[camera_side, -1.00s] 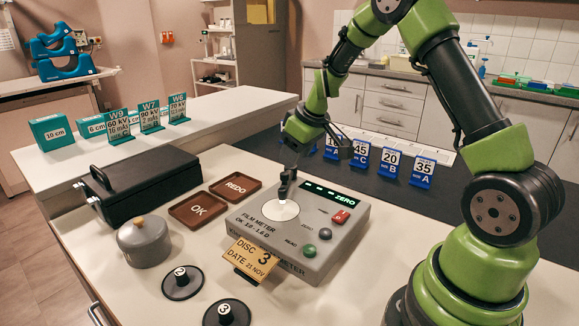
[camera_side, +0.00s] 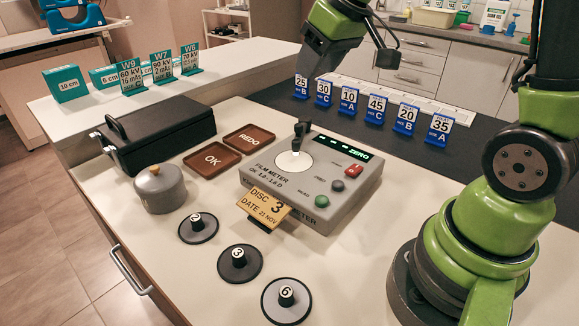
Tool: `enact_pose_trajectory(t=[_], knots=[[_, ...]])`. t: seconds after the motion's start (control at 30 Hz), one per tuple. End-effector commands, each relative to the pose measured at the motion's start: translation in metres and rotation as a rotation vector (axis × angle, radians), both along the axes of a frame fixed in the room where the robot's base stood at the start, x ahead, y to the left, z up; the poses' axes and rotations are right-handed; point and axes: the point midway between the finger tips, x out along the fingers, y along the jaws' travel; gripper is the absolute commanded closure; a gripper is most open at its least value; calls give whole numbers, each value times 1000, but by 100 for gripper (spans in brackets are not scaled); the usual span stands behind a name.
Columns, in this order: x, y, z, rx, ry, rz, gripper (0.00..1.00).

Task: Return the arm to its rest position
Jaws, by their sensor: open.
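My gripper (camera_side: 325,62) is dark grey and shows at the top centre, raised above the work and over the back of the counter. It points downward and holds nothing that I can see; its fingertips are hard to tell apart. My green arm rises from its base at the right and leaves the top of the picture. Below the gripper, apart from it, is the grey film meter (camera_side: 340,196), its display lit and reading ZERO. A dark knobbed piece (camera_side: 301,132) stands at the meter's white round spot.
Blue number cards (camera_side: 376,110) stand in a row behind the meter. The OK tray (camera_side: 212,160), REDO tray (camera_side: 249,138), black case (camera_side: 158,135), grey lidded pot (camera_side: 160,188) and numbered discs (camera_side: 240,264) occupy the left and front. A yellow DISC 3 card (camera_side: 263,207) leans at the meter's front.

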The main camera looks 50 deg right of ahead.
Motion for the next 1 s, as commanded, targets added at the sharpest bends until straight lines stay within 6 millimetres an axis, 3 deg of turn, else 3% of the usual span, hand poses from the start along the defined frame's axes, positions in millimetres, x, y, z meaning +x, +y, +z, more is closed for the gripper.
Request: enact_pose_trajectory(t=[0.03, 0.2, 0.4, 0.5, 0.67, 1.0], knots=[[-15, 16, 16, 17, -25, -13, 52], [-71, 56, 46, 100, -73, -88, 52], [-132, 84, 54, 201, -113, -166, 52], [-151, 90, 51, 238, -124, -195, 52], [-165, 93, 48, 267, -129, -218, 52], [-166, 93, 48, 271, -129, -223, 52]])
